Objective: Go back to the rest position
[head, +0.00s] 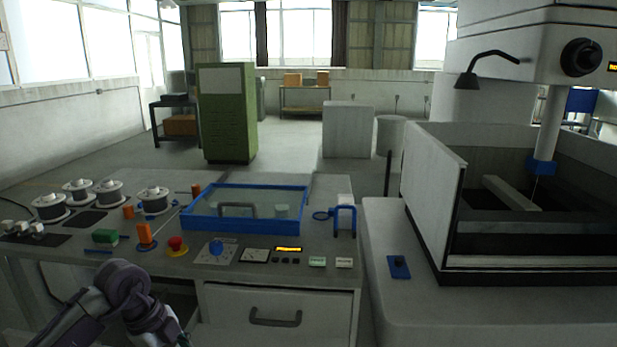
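Part of one of my arms (125,290), dark grey-purple, shows at the lower left in front of the bench. It is bent, and its lower parts run out of the bottom of the picture. No gripper fingers show on it. My other arm is not in view. Neither gripper can be seen, so what they hold, if anything, is hidden.
The grey bench (185,265) carries several wire spools (153,198), a blue-framed tray (245,226), a red button (176,245) and a blue clamp (345,218). A wire erosion machine (435,205) stands at the right. The floor (290,160) behind is partly clear.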

